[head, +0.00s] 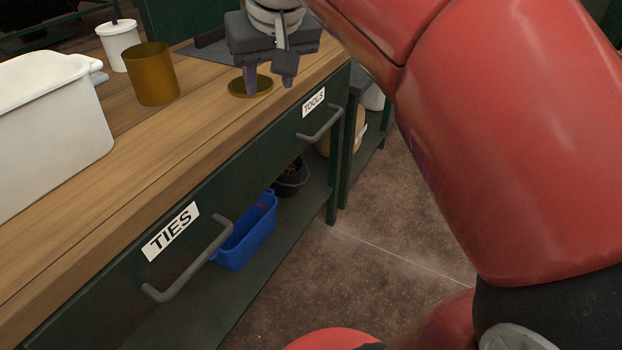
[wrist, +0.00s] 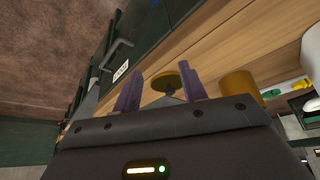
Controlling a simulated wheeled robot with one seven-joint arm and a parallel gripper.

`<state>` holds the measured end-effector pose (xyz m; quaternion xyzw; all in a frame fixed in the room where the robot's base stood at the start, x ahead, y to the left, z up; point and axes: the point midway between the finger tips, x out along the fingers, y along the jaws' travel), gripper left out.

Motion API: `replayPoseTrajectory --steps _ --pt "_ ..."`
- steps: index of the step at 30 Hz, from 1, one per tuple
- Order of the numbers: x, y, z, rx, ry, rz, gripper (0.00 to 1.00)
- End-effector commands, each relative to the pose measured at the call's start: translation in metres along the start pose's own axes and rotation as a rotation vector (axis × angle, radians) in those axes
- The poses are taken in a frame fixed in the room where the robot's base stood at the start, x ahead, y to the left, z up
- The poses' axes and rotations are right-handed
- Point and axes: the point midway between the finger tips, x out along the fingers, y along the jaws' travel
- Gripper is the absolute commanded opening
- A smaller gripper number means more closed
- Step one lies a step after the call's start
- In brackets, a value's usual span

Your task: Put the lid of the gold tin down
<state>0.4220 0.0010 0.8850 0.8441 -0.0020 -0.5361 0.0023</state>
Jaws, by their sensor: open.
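The gold lid (head: 264,85) lies on the wooden bench top near its front edge, above the TOOLS drawer. In the wrist view the round lid (wrist: 164,80), with a small knob, shows between my fingers. My gripper (head: 268,83) is open just over the lid, and one finger covers part of it in the head view. The wrist view shows the fingers (wrist: 160,76) spread apart, with nothing clasped. The gold tin (head: 153,76) stands upright and uncovered to the left of the lid; it also shows at the right in the wrist view (wrist: 240,84).
A white tub (head: 50,135) stands on the bench at the left. A white lidded canister (head: 119,46) stands behind the tin. Drawers labelled TIES (head: 171,231) and TOOLS (head: 314,101) have protruding handles. A blue bin (head: 246,235) sits on the lower shelf. The front bench strip is clear.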

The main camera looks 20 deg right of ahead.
Motion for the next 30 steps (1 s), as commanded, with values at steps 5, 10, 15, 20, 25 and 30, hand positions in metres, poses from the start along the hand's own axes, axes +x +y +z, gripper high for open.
replayPoseTrajectory --steps 5,10,15,20,25,30 --pt "0.039 0.000 0.094 0.001 0.025 -0.001 0.42" --pt "0.081 0.000 0.168 0.001 0.045 -0.003 0.42" --pt "0.105 0.000 0.207 0.002 0.054 -0.005 0.42" --pt "0.111 0.000 0.214 0.002 0.054 -0.006 0.42" --pt "0.111 0.000 0.214 0.002 0.054 -0.006 0.42" --pt "0.110 0.000 0.214 0.002 0.053 -0.006 0.42"
